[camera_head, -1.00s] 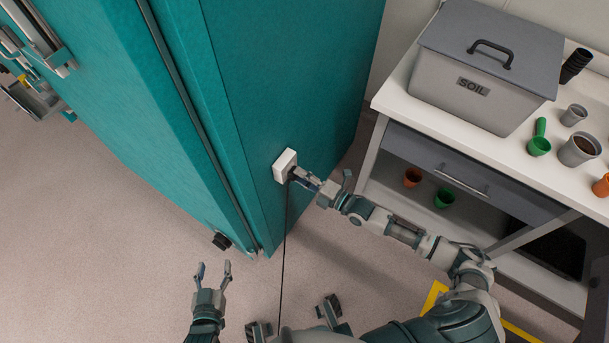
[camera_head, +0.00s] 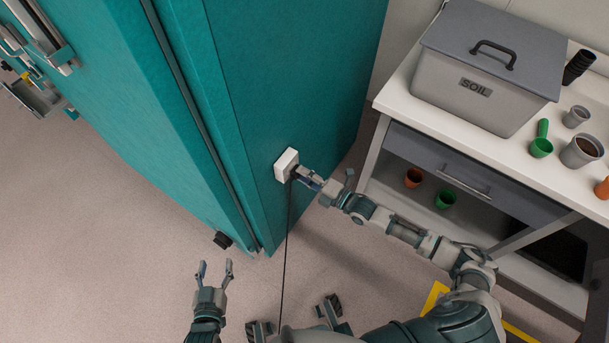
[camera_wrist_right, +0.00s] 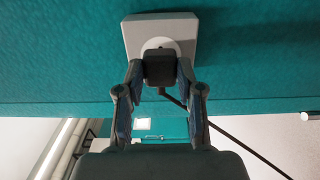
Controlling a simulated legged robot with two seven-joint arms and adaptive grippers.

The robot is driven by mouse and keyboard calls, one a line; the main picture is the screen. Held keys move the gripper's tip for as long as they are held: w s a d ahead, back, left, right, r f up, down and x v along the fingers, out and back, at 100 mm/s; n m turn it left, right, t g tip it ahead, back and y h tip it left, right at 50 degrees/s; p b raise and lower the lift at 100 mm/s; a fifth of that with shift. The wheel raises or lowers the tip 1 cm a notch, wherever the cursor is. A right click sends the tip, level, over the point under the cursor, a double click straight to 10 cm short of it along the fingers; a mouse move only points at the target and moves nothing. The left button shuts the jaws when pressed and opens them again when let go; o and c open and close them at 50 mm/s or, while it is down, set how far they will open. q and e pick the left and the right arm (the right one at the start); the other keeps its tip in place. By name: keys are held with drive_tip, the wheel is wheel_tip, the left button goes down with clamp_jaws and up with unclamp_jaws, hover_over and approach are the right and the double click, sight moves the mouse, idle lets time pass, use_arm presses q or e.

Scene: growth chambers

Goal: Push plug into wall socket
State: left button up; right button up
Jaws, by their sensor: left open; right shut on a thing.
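The white wall socket (camera_head: 286,163) is mounted on the side of a teal cabinet. It also shows in the right wrist view (camera_wrist_right: 183,27). The black plug (camera_wrist_right: 159,67) is at the socket's round face, its front against or very near it; I cannot tell how deep its pins sit. My right gripper (camera_head: 301,174) is shut on the plug, with a finger on each side in the right wrist view (camera_wrist_right: 159,88). A black cord (camera_head: 286,235) hangs from the plug towards the floor. My left gripper (camera_head: 214,270) is open and empty above the floor.
The teal cabinet (camera_head: 290,80) fills the upper middle. To the right stands a white bench (camera_head: 395,88) with a grey soil bin (camera_head: 475,95), a green scoop (camera_head: 541,145) and pots. The floor at the lower left is clear.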

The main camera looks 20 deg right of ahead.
drive_tip(key=shift+w, duration=0.15)
drive_tip(key=shift+w+a, duration=0.2)
drive_tip(key=shift+w, duration=0.05)
drive_tip(key=o, duration=1.2)
drive_tip(key=v, duration=1.2)
drive_tip(key=shift+d+f, duration=0.1)
drive_tip(key=shift+f, duration=0.05)
